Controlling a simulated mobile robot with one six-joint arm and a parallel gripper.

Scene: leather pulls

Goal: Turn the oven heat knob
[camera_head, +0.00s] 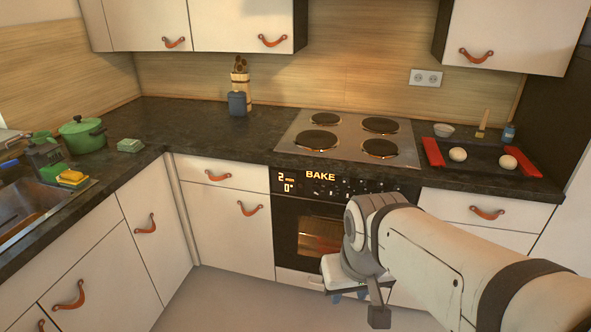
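The oven (287,222) is built in under the cooktop, with a dark glass door and a lit interior. Its black control panel (300,191) shows glowing "BAKE" and a "2" over "0°" readout. Small dark knobs (345,187) sit in a row right of the readout. They are too small to tell which one sets the heat. My arm comes in from the lower right and covers the oven's right part. My gripper (348,295) is low in front of the oven door, below the panel and apart from the knobs. The arm's end mostly hides it, so its opening is unclear.
The cooktop (348,124) has several hotplates. To its right lie a dark board with red-handled items (433,152) and dough balls (458,154). A green pot (82,135) and sink are at left. Cabinets have orange leather pulls (249,209). Floor left of the arm is clear.

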